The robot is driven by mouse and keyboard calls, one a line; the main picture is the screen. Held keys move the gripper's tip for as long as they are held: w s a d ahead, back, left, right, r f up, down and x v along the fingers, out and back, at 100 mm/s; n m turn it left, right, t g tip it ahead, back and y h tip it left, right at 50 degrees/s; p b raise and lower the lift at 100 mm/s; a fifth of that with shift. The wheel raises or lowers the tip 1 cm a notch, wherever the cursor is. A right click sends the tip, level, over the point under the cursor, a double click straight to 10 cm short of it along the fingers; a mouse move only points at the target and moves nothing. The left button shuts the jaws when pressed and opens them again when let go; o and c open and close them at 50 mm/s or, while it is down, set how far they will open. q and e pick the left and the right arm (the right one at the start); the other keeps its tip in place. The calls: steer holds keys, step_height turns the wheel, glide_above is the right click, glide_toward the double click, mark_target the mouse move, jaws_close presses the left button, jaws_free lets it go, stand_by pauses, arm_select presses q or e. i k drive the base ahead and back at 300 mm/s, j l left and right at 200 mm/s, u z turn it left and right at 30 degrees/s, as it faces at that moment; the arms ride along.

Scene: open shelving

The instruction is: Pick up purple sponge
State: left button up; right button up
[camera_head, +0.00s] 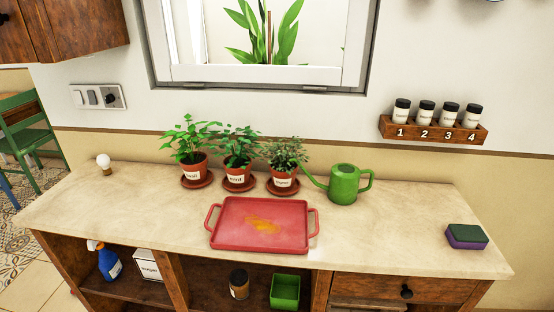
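The purple sponge (466,241) lies flat on the counter near its right end. It has a dark green top layer and a purple lower layer. Nothing touches it, and it sits a little in from the counter's right edge. Neither of my grippers shows in the head view, so I cannot see where they are relative to the sponge.
A red tray (232,240) with a yellow-orange stain lies mid-counter (400,243). Behind it stand several potted herbs (238,175) and a green watering can (344,187). A spice rack (433,131) hangs above the right side. The counter around the sponge is clear.

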mark_target(459, 237)
steer(key=k+l+z, duration=0.15)
steer(key=z, duration=1)
